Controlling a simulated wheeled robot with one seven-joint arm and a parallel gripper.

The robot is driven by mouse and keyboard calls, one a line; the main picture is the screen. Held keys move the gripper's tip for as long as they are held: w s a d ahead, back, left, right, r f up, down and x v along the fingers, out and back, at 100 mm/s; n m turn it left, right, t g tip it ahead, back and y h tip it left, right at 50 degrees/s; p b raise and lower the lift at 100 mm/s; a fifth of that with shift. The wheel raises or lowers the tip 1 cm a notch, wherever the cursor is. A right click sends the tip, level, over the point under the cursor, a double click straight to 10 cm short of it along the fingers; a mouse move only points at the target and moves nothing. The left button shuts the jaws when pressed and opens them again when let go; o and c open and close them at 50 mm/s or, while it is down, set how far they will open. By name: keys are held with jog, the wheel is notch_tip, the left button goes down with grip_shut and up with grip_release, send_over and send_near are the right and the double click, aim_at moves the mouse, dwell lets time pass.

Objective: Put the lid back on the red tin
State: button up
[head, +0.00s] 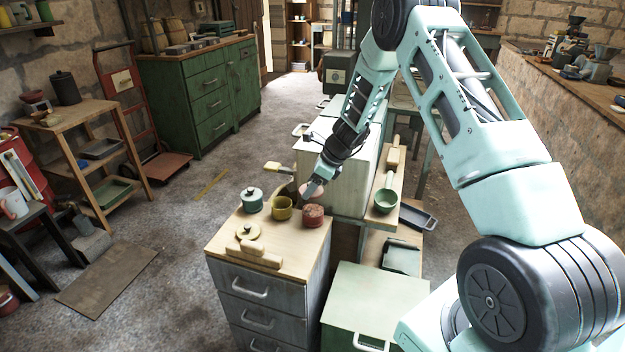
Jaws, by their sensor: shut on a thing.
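The red tin (313,217) stands upright near the right back edge of the wooden cabinet top, and its top looks open with brownish contents. My gripper (311,193) is just above and behind it, apart from it. It is shut on a pinkish-red disc, which looks like the lid (304,189), mostly hidden by the fingers. The disc seems tilted, but its exact angle is too small to tell.
A white box-like unit (345,180) rises behind.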

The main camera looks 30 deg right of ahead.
jog(key=shift+w+d+f+m, duration=0.15)
jog(key=shift+d+f+m, duration=0.05)
jog(key=shift+d+m, duration=0.2)
notch_tip(320, 180, down, 6)
jog(key=b, duration=0.5)
dwell(1.2)
jog(key=shift+f, duration=0.15)
dwell(1.5)
jog(key=o, duration=1.3)
jog(key=shift+c, duration=0.2)
